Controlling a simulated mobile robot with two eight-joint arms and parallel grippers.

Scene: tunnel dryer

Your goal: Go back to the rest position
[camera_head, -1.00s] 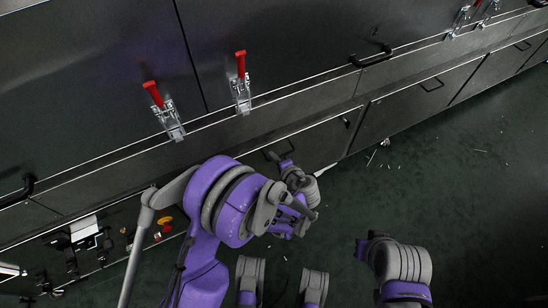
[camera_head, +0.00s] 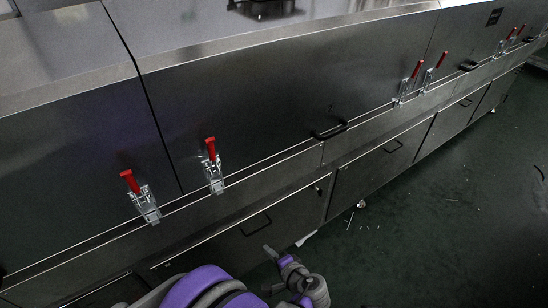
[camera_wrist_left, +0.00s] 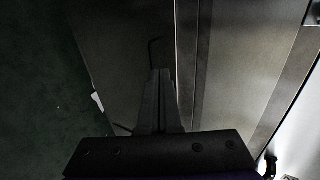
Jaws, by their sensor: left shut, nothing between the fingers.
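My left arm, purple and grey, comes in at the bottom edge of the head view. Its small dark left gripper (camera_head: 269,251) points up and left, in front of the dryer's lower panels. In the left wrist view the two fingers of the left gripper (camera_wrist_left: 160,100) lie together, shut and empty. My right gripper is not in view.
The dark metal dryer (camera_head: 270,110) runs across the head view, with red-handled latches (camera_head: 213,160) and black handles (camera_head: 330,131) along its front. A lower panel handle (camera_head: 256,224) sits near my left gripper. The green floor (camera_head: 450,220) at right is mostly clear, with small scraps.

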